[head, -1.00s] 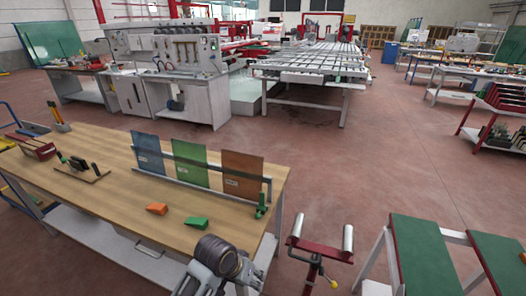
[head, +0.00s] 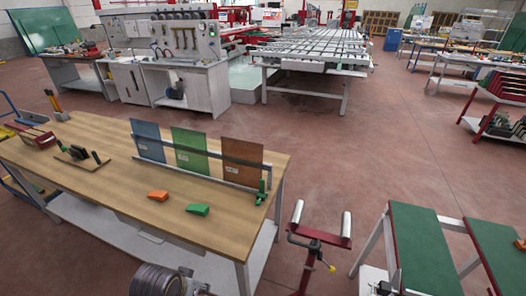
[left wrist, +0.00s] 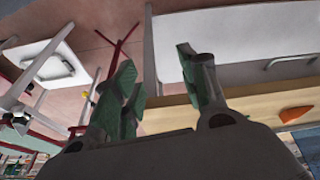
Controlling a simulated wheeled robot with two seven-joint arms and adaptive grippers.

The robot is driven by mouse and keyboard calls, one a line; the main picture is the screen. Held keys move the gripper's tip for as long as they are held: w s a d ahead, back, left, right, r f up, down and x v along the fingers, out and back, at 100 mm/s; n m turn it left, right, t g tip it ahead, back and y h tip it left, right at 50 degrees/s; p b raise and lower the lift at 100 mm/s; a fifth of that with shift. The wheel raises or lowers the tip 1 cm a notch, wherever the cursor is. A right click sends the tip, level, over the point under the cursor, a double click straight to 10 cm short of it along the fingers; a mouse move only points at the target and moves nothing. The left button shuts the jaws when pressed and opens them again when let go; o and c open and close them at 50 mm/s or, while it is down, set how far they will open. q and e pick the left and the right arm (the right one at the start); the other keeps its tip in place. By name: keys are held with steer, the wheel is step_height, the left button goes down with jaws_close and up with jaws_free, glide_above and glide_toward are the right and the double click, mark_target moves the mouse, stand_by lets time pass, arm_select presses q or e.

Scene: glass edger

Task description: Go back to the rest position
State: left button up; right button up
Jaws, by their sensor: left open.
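My left arm shows at the bottom edge of the head view, in front of the workbench (head: 100,160). Only a bit of my left gripper (head: 190,286) shows there, cut off by the frame. In the left wrist view my left gripper (left wrist: 157,70) is open, its green-padded fingers apart with nothing between them.
The bench carries blue (head: 147,141), green (head: 189,152) and brown (head: 241,160) panels in a rack, an orange wedge (head: 158,196) and a green wedge (head: 198,209). A red roller stand (head: 318,236) and green-topped trestles (head: 425,250) stand right.

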arm_select(q)
steer(key=s+a+f+g, duration=0.1)
steer(key=s+f, duration=0.1)
steer(key=f, duration=1.5)
steer(key=s+a+f, duration=0.2)
steer(key=s+f, duration=0.1)
steer(key=f, duration=1.3)
steer(key=s+a+f, duration=0.2)
steer(key=s+f, duration=0.8)
steer(key=s+a+f+g, duration=0.1)
steer(key=s+f, duration=0.8)
steer(key=s, duration=0.2)
steer(key=shift+s+a+f+y, duration=0.3)
steer(key=shift+a+f+y, duration=0.05)
steer(key=shift+a+y, duration=0.05)
